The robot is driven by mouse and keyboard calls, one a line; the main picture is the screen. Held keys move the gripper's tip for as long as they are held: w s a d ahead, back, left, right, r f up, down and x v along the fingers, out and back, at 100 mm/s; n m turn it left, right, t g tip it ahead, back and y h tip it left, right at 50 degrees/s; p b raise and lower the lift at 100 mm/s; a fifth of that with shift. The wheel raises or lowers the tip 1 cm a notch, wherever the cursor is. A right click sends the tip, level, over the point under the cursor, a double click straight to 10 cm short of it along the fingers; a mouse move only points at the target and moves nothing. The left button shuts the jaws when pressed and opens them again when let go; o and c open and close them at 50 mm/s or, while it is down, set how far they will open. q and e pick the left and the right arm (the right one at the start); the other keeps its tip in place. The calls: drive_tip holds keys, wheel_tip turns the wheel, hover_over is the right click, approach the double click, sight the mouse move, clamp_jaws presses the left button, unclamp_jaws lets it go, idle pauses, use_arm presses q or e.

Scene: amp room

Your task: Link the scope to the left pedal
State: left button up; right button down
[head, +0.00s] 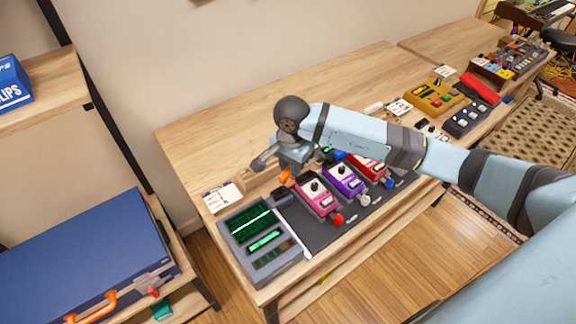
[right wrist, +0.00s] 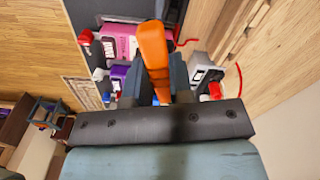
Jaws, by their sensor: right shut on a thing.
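The scope (head: 238,222), a grey box with green screens, sits at the front left of the bench. The pink pedal (head: 307,203) is the leftmost of the row of pedals, just right of the scope; it also shows in the right wrist view (right wrist: 123,45). My right gripper (head: 286,179) is above the bench behind the scope and pink pedal. It is shut on an orange piece (right wrist: 154,55), which sticks out beyond the fingers. The far end of the orange piece appears near the pink pedal, but I cannot tell whether they touch. My left gripper is not in view.
A purple pedal (head: 345,181) and a red pedal (head: 377,169) stand right of the pink one on a dark mat (head: 318,236). White cards (head: 222,198) stand behind the scope. A blue case (head: 85,245) lies at left.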

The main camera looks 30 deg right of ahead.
drive_tip(key=shift+w+d+r+m, duration=0.1)
drive_tip(key=shift+w+d+m, duration=0.1)
drive_tip(key=shift+w+m, duration=0.6)
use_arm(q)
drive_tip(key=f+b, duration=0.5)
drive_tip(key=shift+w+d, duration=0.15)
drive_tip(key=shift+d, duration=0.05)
use_arm(e)
wheel_tip(320, 180, down, 6)
drive_tip(key=m, duration=0.2)
drive_tip(key=shift+d, duration=0.3)
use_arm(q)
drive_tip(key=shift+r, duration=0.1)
use_arm(e)
drive_tip(key=shift+w, duration=0.1)
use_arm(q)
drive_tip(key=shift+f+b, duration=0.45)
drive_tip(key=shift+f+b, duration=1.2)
use_arm(e)
drive_tip(key=shift+f, duration=1.1)
